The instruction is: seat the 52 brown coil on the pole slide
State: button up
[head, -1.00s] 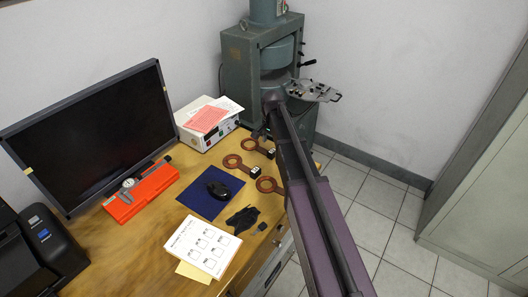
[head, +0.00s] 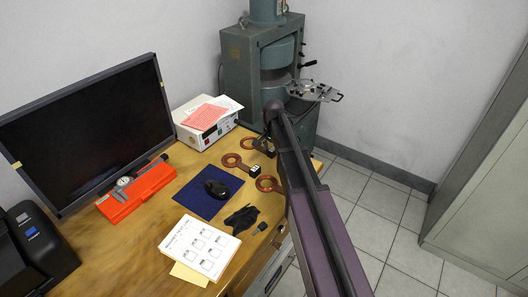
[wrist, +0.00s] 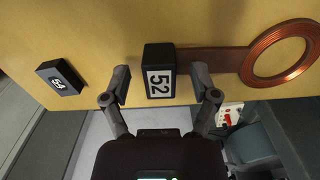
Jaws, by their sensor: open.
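The 52 coil is a brown copper ring (wrist: 281,54) on a flat brown bar, ending in a black block (wrist: 159,71) labelled 52. It lies on the wooden desk near its edge, in the wrist view. My gripper (wrist: 161,80) is open, one finger on each side of the block, with gaps between. I cannot tell how high the fingertips are above the desk. In the head view my gripper (head: 264,145) is by the far coil ring (head: 247,143), partly hidden by my arm. The metal slide plate (head: 313,90) juts from the green magnet frame (head: 240,65).
Two other brown coils (head: 231,160) (head: 267,183) lie nearer on the desk. Another labelled black block (wrist: 61,77) is left of my gripper. A white instrument box (head: 207,130) with papers stands behind. A blue mat (head: 208,190) holds a dark mouse. Floor lies beyond the desk edge.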

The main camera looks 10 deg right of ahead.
dwell(0.4)
grip_shut()
jog(key=shift+r, duration=0.1)
notch_tip(320, 180, up, 3)
jog(key=p, duration=0.3)
jog(key=s, duration=0.5)
jog(key=s+r+p, duration=0.1)
jog(key=s, duration=0.4)
jog(key=s+p, duration=0.1)
jog(key=s, duration=0.5)
jog(key=shift+a+r, duration=0.35)
jog(key=shift+r, duration=0.05)
notch_tip(320, 180, up, 9)
jog(key=p, duration=0.9)
jog(key=shift+s+d, duration=0.15)
